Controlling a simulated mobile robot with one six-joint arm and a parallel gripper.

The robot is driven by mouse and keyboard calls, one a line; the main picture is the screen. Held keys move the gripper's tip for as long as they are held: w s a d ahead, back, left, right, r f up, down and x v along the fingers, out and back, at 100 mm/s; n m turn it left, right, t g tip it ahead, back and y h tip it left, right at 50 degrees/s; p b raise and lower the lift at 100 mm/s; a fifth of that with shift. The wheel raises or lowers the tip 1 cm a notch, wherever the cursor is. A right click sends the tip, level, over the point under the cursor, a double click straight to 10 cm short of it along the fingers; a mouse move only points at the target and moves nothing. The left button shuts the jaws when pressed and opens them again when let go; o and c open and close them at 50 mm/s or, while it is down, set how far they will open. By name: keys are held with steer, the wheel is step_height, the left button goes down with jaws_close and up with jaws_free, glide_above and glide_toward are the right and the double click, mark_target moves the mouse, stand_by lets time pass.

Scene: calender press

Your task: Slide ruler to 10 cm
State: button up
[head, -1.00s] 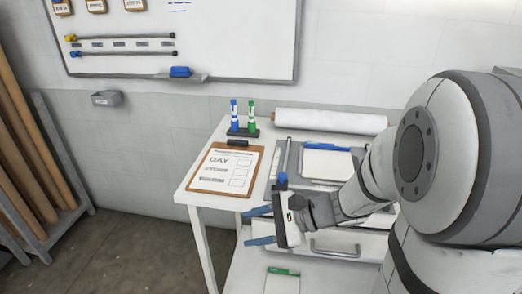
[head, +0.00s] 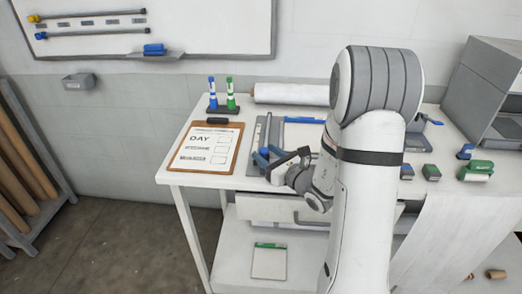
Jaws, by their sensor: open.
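A grey flat board (head: 277,128) lies on the white table, with a pale upright strip along its left side that looks like a ruler or rail (head: 267,130). I cannot read any centimetre marks on it. A white sheet (head: 303,135) with a blue bar (head: 304,120) along its far edge lies on the board, partly hidden by my arm. My gripper (head: 266,156) is open, its blue fingers over the near end of the strip. I cannot tell whether the fingers touch it. The blue piece seen on the strip earlier cannot be told apart from the fingers now.
A clipboard (head: 208,146) lies at the left. Blue and green markers (head: 221,95) stand behind it, and a white roll (head: 291,94) lies at the back. Small green and blue tools (head: 475,170) and a grey machine (head: 490,88) are at the right. A drawer front (head: 262,208) is below.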

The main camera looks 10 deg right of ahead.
steer(key=shift+x, duration=0.95)
steer(key=shift+c, duration=0.4)
jaws_close()
